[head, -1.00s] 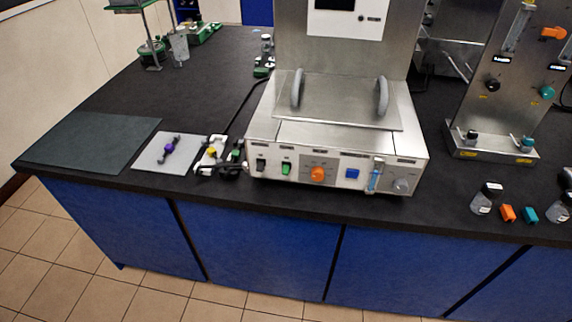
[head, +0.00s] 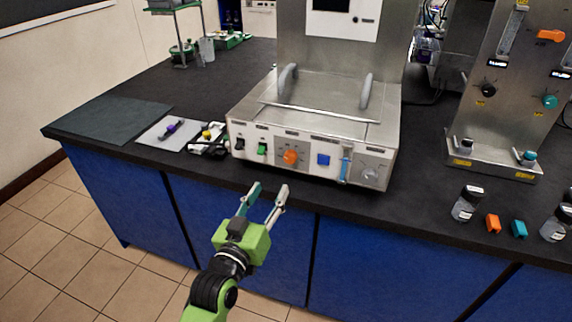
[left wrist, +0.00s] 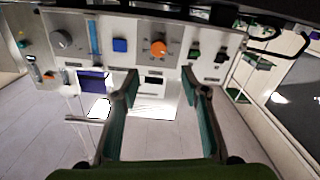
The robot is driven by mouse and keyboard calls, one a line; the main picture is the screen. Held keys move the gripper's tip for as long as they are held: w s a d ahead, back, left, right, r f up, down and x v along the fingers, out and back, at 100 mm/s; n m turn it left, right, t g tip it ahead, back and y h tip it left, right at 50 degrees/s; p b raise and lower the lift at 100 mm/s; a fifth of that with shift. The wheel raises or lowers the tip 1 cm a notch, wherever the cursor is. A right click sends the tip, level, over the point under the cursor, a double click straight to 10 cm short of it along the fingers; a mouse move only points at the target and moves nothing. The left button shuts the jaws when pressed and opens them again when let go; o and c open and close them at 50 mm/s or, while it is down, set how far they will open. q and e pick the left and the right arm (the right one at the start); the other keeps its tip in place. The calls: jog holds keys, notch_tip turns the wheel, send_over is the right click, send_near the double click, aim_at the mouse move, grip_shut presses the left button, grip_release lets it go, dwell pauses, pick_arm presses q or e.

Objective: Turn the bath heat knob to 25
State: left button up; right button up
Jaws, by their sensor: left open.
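The steel bath unit (head: 325,110) stands on the black bench, with a row of controls along its front panel. An orange knob (head: 290,157) sits near the middle of that panel, on a grey dial plate whose marks are too small to read. It also shows in the left wrist view as an orange knob (left wrist: 158,48), beyond the fingertips and between them. My left gripper (head: 264,190) is open and empty in front of the bench edge, a little below the panel and apart from the knob. Its two fingers (left wrist: 160,85) are spread in the left wrist view. My right gripper is not in view.
Beside the orange knob are a green switch (head: 262,148), a blue button (head: 323,160), a blue flow tube (head: 345,166) and a grey knob (head: 370,174). Bottles and small orange and teal blocks (head: 493,223) stand at right. A grey tray (head: 155,136) lies at left.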

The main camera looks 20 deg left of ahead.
aim_at(289, 159)
pick_arm(q)
jog(key=w, duration=0.8)
jog(key=w+p, duration=0.1)
jog(key=w, duration=0.3)
jog(key=shift+w+d, duration=0.3)
jog(key=shift+d, duration=0.05)
jog(key=c, duration=1.1)
